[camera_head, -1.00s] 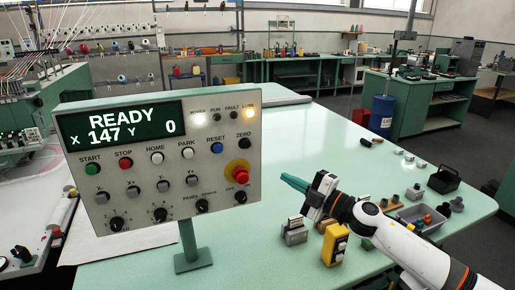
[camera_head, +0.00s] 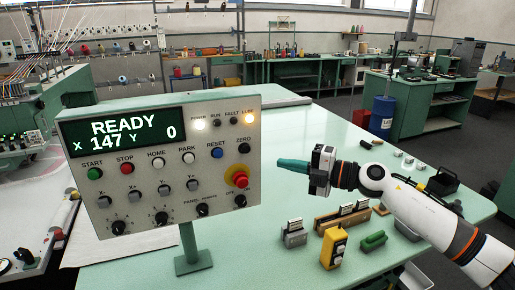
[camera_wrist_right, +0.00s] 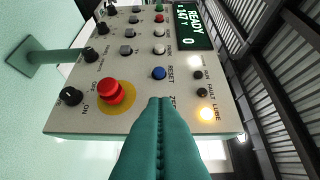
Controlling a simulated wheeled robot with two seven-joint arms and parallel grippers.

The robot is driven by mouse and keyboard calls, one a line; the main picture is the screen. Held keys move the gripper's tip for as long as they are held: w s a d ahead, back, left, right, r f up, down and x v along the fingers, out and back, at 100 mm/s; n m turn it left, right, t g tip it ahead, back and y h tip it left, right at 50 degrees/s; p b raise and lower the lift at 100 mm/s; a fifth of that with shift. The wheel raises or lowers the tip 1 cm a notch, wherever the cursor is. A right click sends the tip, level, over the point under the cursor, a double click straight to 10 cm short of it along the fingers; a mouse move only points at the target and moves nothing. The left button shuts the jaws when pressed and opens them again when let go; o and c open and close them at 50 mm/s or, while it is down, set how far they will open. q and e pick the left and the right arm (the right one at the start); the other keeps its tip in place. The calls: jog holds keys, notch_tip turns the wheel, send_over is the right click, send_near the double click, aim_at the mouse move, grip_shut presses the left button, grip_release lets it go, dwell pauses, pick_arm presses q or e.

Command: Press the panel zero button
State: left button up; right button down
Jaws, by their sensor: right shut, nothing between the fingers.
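The control panel (camera_head: 150,200) stands upright on a green post at left in the head view. Its display (camera_head: 122,133) reads READY, X 147, Y 0. The black zero button (camera_head: 243,144) is at the panel's upper right, below its ZERO label. My right gripper (camera_head: 280,164) is shut and empty, to the right of the panel and slightly lower than the zero button. In the wrist view its green fingers (camera_wrist_right: 160,102) point at the panel beside the blue reset button (camera_wrist_right: 158,73). They cover the zero button and part of its label there. My left gripper is out of view.
The red emergency stop (camera_head: 240,179) on its yellow base sits below the zero button. The table's middle is clear.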

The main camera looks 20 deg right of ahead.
aim_at(246, 149)
jog(key=w+a+p, duration=0.3)
jog(key=w+a, duration=0.2)
jog(key=w, duration=0.3)
jog(key=shift+w+f, duration=0.15)
jog(key=shift+w, duration=0.2)
jog(key=shift+a, duration=0.1)
